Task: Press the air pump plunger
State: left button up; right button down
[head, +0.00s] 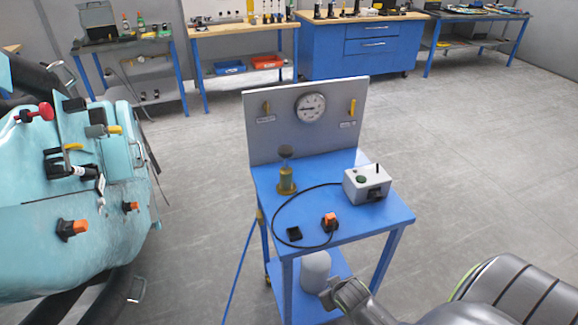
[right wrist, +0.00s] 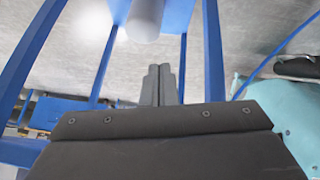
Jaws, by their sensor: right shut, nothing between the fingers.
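The air pump stands upright at the left side of the blue table (head: 385,220). It has a brass-coloured body (head: 287,184) and a round dark grey knob on top, which I take for the plunger (head: 286,152). My right gripper (head: 330,292) is low in front of the table, near its lower shelf and well below the pump, touching neither. In the right wrist view the right gripper's fingers (right wrist: 159,84) are together with nothing between them. My left gripper is not in view.
A gauge panel (head: 335,130) rises behind the table. A grey control box (head: 367,184), a cable and an orange-topped switch (head: 329,222) are on it. A white cylinder (head: 316,270) stands on the lower shelf. A teal machine (head: 120,235) is at left; floor at right is clear.

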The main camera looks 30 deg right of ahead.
jog(key=w+d+r+t, duration=0.1)
jog(key=w+r+t, duration=0.2)
jog(key=w+r, duration=0.4)
jog(key=w+d+r+m+t+p, duration=0.1)
jog(key=w+r+t, duration=0.2)
jog(key=r, duration=1.4)
jog(key=w+d+r+t+h, duration=0.1)
jog(key=w+r+t, duration=0.2)
jog(key=w+r, duration=0.8)
notch_tip(320, 180, up, 2)
jog(key=shift+w+r+p, duration=0.1)
jog(key=shift+w+p, duration=0.05)
jog(key=shift+p, duration=0.2)
jog(key=p, duration=0.3)
send_over(286, 152)
notch_tip(286, 152, down, 2)
jog(key=f, duration=0.1)
jog(key=shift+s+d+f+p, duration=0.1)
jog(key=shift+s+f+p, duration=0.1)
jog(key=shift+f, duration=0.4)
jog(key=shift+s+d+f+p, duration=0.1)
jog(key=shift+s+f+p, duration=0.05)
jog(key=shift+f, duration=0.5)
jog(key=shift+s+f+p, duration=0.15)
jog(key=shift+f+p, duration=0.05)
jog(key=shift+f, duration=0.4)
jog(key=shift+f, duration=0.1)
